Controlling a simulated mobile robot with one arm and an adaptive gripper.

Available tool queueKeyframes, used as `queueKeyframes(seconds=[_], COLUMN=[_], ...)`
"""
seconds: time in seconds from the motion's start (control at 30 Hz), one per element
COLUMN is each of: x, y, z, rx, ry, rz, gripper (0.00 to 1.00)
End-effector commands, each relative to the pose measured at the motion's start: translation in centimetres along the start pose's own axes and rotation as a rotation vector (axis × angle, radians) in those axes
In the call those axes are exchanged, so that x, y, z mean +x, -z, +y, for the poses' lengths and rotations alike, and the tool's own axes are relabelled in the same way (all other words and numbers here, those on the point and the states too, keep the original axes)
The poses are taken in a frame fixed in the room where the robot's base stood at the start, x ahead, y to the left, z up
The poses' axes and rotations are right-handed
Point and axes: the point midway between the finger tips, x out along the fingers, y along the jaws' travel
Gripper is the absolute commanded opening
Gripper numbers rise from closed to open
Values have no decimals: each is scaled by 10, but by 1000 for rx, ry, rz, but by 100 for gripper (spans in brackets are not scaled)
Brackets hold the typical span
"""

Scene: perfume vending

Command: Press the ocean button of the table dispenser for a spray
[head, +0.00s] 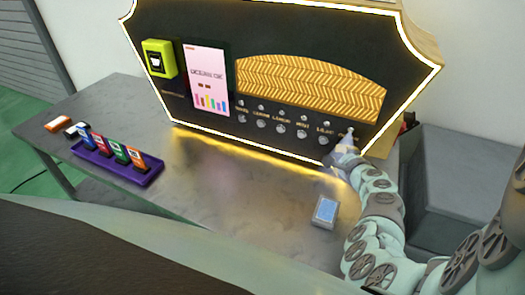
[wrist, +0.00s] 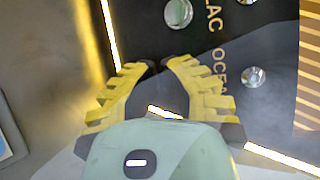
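The table dispenser (head: 210,30) is a black panel with a glowing edge and a row of labelled buttons. My gripper (head: 347,136) is at the right end of that row, in front of the rightmost column. In the wrist view my yellow-padded gripper (wrist: 160,67) has its dark fingertips together with nothing between them. The "OCEAN" label (wrist: 222,66) is partly covered by my right finger. A small round silver knob (wrist: 253,77) sits to the label's right. Any larger button on the label's other side is hidden behind my fingers. I cannot tell whether my fingertips touch the panel.
A larger silver button (wrist: 178,12) sits beside the lilac label. The grey table (head: 230,200) carries a purple tray (head: 118,169) with several coloured cards at left and a small blue-topped box (head: 325,212) near my arm. A grey cabinet (head: 455,195) stands at right.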

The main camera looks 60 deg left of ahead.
Motion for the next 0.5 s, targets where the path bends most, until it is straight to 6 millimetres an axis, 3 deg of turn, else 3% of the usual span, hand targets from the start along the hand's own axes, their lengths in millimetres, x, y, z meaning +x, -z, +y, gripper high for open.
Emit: queueKeyframes(seconds=[0.5], x=[-14], y=[-6], z=[7], rx=[0], ry=[1], rz=[3], gripper=[0])
